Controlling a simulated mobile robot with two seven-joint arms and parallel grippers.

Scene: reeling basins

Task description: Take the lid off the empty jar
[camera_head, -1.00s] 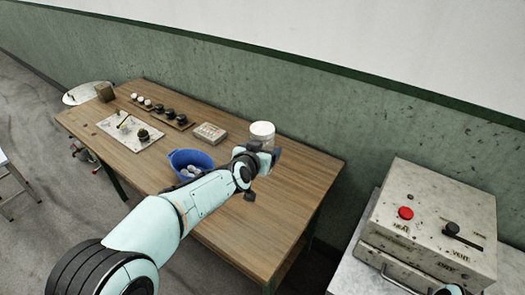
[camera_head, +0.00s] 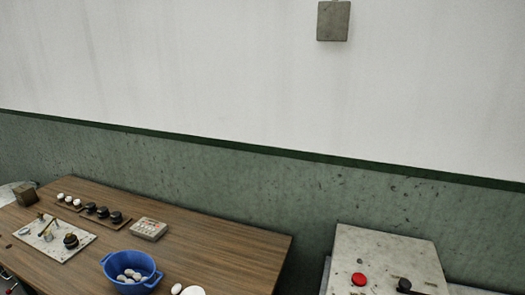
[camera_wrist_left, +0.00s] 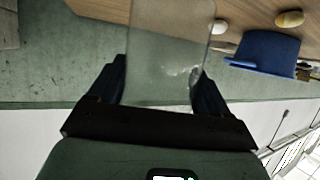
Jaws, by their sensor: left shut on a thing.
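A clear, see-through jar (camera_wrist_left: 168,45) fills the upper middle of the left wrist view, and no contents show through its wall. My left gripper (camera_wrist_left: 159,78) is shut on the jar, with one dark finger on each side of its wall. In the head view a white round top (camera_head: 193,291), apparently the jar's lid, shows at the bottom edge, mostly cut off. Whether it sits on the jar cannot be told. My left gripper is out of the head view, and my right gripper is in neither view.
A metal heater box (camera_head: 385,255) with a red button stands to the right.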

